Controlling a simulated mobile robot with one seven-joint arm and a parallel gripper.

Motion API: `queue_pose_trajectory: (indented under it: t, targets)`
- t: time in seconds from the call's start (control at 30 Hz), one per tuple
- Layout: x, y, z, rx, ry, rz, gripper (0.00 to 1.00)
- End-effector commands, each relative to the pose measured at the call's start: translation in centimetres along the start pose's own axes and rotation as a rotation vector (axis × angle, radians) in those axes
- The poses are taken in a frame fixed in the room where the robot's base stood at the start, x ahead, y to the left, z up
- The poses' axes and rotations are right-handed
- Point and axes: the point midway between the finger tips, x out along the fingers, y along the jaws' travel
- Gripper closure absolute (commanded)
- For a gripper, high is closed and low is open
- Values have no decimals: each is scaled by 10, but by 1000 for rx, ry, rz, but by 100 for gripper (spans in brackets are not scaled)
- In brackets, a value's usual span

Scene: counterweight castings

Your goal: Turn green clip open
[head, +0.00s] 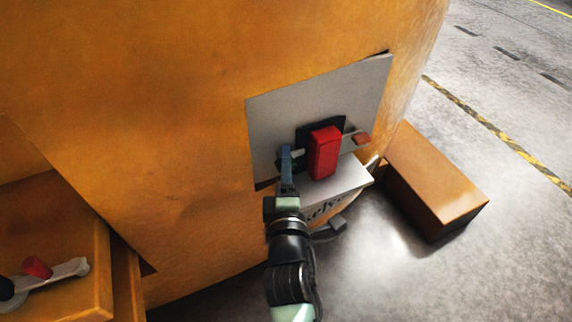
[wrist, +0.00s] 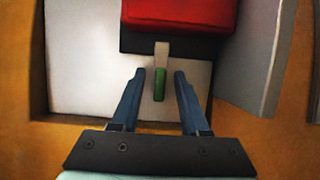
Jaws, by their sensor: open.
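The green clip (wrist: 159,84) is a small green grip at the end of a pale lever, in the wrist view. The lever meets the dark base under a red block (wrist: 180,14). My gripper (wrist: 158,76) is open, with one blue finger on each side of the green clip and visible gaps to both. In the head view my gripper (head: 286,150) is left of the red block (head: 323,152), in front of the grey panel.
A grey panel (head: 275,115) sits in an opening of the large orange casting (head: 150,120). A grey plate (wrist: 263,50) stands angled at the right in the wrist view. An orange block (head: 430,180) lies on the floor at right. A red-handled lever (head: 38,267) sits lower left.

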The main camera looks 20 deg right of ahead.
Motion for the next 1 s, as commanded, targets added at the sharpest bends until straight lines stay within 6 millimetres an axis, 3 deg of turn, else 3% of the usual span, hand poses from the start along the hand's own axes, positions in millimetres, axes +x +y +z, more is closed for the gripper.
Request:
queue_pose_trajectory:
  t: [0.27, 0.53, 1.0]
  targets:
    - [2, 0, 0, 0, 0, 0, 55]
    - [1, 0, 0, 0, 0, 0, 100]
    - [1, 3, 0, 31, 1, -13, 100]
